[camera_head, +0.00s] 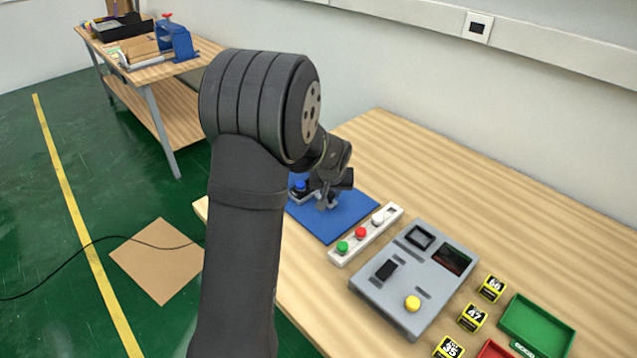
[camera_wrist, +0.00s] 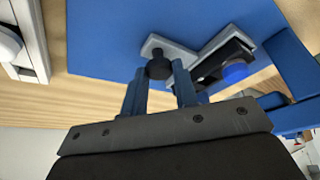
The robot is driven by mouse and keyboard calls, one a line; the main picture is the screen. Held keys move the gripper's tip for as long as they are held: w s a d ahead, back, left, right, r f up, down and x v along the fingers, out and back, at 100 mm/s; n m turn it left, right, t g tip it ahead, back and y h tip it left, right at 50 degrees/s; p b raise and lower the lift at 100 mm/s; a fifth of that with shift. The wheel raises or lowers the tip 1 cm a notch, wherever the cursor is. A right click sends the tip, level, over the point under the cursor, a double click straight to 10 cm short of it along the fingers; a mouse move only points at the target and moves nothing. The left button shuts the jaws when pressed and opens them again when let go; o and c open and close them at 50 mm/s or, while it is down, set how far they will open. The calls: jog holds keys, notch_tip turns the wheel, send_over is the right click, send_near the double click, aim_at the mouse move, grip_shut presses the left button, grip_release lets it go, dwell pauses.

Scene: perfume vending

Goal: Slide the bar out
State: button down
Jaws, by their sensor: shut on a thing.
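A light grey piece (camera_wrist: 181,53) with a round black knob (camera_wrist: 158,66) lies on the blue mat (camera_wrist: 100,35) in the wrist view; I take this piece as the bar. My gripper (camera_wrist: 159,82) has its two blue fingers shut on the black knob. Beside it, to the right, is a grey and black fixture with a round blue part (camera_wrist: 235,72). In the head view my gripper (camera_head: 325,203) is down over the blue mat (camera_head: 345,222), with the blue part (camera_head: 299,186) to its left. My arm hides much of the fixture there.
A strip with green, red and white buttons (camera_head: 349,253) lies right of the mat, then a grey panel (camera_head: 385,302) with a yellow button. Number cubes (camera_head: 472,318) and a green tray (camera_head: 540,325) stand farther right. The back of the wooden table (camera_head: 430,165) is clear.

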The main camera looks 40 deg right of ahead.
jog(key=s, duration=0.8)
jog(key=shift+s, duration=0.15)
jog(key=c, duration=1.1)
grip_release()
jog(key=shift+s, duration=0.1)
jog(key=shift+c, duration=0.2)
jog(key=shift+a+r, duration=0.1)
jog(key=shift+r, duration=0.4)
jog(key=v, duration=1.6)
jog(key=shift+r, duration=0.15)
